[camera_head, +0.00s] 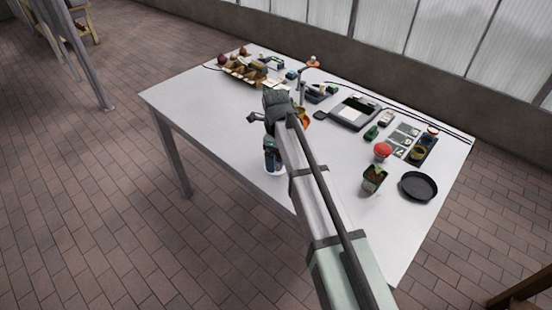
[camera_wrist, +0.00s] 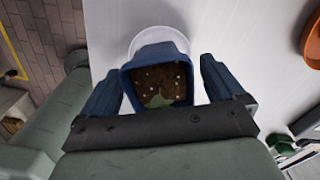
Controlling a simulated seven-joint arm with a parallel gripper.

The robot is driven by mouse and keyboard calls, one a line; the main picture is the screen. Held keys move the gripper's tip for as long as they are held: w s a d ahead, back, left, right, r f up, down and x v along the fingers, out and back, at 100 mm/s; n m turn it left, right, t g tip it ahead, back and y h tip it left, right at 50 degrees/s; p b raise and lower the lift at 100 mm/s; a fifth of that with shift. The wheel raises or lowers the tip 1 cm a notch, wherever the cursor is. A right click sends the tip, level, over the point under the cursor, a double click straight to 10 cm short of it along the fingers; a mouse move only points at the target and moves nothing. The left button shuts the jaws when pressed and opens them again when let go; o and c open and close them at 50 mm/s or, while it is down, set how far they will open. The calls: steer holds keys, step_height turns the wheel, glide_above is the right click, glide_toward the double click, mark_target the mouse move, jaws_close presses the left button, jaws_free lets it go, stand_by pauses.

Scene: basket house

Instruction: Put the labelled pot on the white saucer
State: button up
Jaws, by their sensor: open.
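A dark blue square pot (camera_wrist: 160,84) with soil and a small green leaf is between my gripper's fingers in the wrist view. No label shows on it from there. The white saucer (camera_wrist: 150,33) shows as a pale rim beyond the pot, partly hidden beneath it. In the head view the pot (camera_head: 272,158) is upright over the saucer (camera_head: 275,173), near the table's front edge; I cannot tell if it rests fully on it. My gripper (camera_wrist: 160,68) is open, one finger on each side of the pot. My arm hides part of this area in the head view.
Another potted plant (camera_head: 374,179), a black dish (camera_head: 419,186) and a red-topped object (camera_head: 382,151) stand at the right of the white table (camera_head: 200,105). A carton (camera_head: 243,74) and a grey device (camera_head: 354,112) are at the back. The table's left front is clear.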

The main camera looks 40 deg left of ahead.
step_height(320, 180, up, 10)
steer(key=shift+r, duration=0.1)
stand_by(0.4)
